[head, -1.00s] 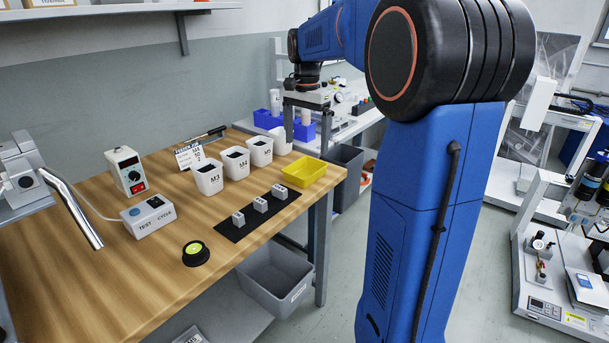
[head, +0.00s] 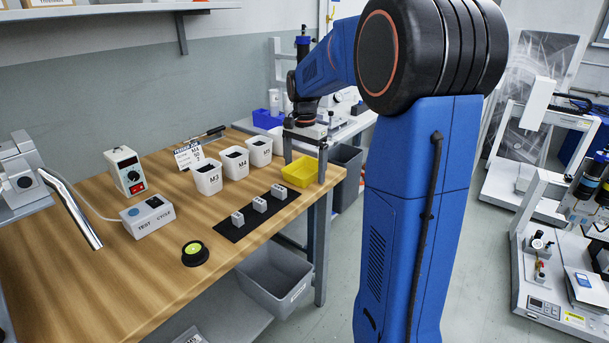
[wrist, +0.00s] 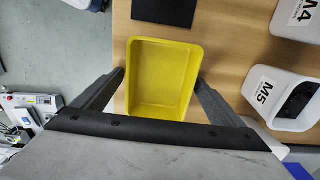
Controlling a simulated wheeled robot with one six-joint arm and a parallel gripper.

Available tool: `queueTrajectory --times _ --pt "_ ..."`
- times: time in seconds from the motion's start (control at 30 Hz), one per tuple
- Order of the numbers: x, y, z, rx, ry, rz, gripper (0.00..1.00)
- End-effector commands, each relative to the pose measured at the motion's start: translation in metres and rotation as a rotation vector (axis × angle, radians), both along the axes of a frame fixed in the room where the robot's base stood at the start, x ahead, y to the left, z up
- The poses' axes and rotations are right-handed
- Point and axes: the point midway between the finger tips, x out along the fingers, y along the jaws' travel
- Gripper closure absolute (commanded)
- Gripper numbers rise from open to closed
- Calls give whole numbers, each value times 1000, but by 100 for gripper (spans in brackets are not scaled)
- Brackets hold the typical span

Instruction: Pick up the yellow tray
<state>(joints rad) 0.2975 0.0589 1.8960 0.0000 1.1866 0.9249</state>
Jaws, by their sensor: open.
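The yellow tray (head: 299,173) sits on the wooden workbench (head: 160,275) near its right edge. In the wrist view the empty yellow tray (wrist: 160,80) lies upright between the two fingers of my gripper (wrist: 160,82). One finger shows on each side of the tray, with a small gap at its walls. In the head view my gripper (head: 305,150) is pointing down at the tray's far side. It is open and holds nothing.
White bins labelled M3 (head: 208,180), M4 (head: 235,165) and M5 (head: 259,153) stand left of the tray. A black mat (head: 238,231) with small grey blocks lies in front. A grey bin (head: 275,280) is below the bench edge.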

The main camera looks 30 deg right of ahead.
Motion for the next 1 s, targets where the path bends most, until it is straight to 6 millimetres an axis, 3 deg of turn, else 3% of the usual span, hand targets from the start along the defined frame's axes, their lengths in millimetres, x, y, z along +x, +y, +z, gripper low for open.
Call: queueTrajectory --times 0.17,0.3,0.37,0.73,1.0 --pt "0 0 0 0 0 0 8" --pt "0 0 0 0 0 0 42" --pt "0 0 0 0 0 0 54" --pt "0 0 8 -1 -1 0 54" --pt "0 0 53 -1 -4 0 54"
